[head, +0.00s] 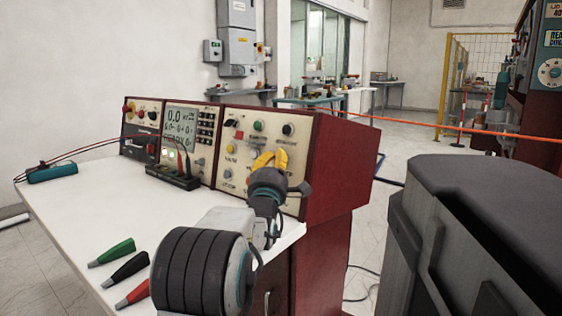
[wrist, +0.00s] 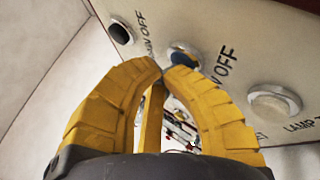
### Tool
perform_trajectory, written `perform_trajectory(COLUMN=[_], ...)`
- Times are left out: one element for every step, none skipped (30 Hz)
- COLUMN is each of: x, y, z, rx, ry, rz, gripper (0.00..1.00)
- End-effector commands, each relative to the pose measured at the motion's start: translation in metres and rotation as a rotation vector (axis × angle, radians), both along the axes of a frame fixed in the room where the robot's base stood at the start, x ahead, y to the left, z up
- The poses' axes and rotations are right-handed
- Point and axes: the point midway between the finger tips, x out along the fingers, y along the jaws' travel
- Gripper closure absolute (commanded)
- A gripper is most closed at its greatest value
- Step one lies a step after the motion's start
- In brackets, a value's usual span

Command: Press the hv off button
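My gripper (wrist: 163,70) has ribbed yellow fingers whose tips meet, shut with nothing held. In the wrist view the tips are close to a blue round button (wrist: 184,56) on a cream panel, partly hidden behind the right finger. A label ending in "OFF" is beside it; its first letters are hidden, so I cannot confirm it is the hv off button. I cannot tell if the tips touch it. In the head view my gripper (head: 269,158) is in front of the right panel (head: 215,166) of the red console and hides part of it.
A dark round button (wrist: 120,33) and a pale round lamp-test button (wrist: 274,104) flank the blue one. The console (head: 335,165) stands on a white bench (head: 85,215). Green, black and red probes (head: 122,268) lie there near my arm. An orange cable (head: 430,124) crosses behind.

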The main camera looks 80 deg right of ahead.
Motion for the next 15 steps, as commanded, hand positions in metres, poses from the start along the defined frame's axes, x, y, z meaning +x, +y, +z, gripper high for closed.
perform_trajectory(x=[-0.0004,-0.0004,-0.0004,-0.0003,-0.0002,-0.0001,0.0001,0.0004,0.0008,0.0011,0.0015,0.0021,0.0027,0.0031,0.0039], y=[0.0000,0.0000,-0.0001,0.0001,0.0002,0.0006,0.0011,0.0015,0.0024,0.0032,0.0041,0.0055,0.0067,0.0079,0.0097], z=[-0.0001,-0.0001,-0.0002,-0.0001,-0.0001,0.0001,0.0002,0.0003,0.0005,0.0006,0.0008,0.0010,0.0014,0.0019,0.0027], rx=[0.000,0.001,0.001,0.001,0.001,0.001,0.000,0.000,0.000,0.001,0.001,0.001,0.001,0.001,0.000], ry=[0.000,0.000,0.000,0.000,0.000,0.000,0.000,0.000,0.000,0.001,0.001,0.001,0.001,0.001,0.002], rz=[0.000,0.000,0.000,0.000,0.000,0.000,0.000,0.001,0.001,0.002,0.002,0.003,0.004,0.004,0.005], gripper=[1.00,1.00,1.00,1.00,1.00,1.00,1.00,1.00,1.00,1.00,1.00,1.00,1.00,1.00,1.00])
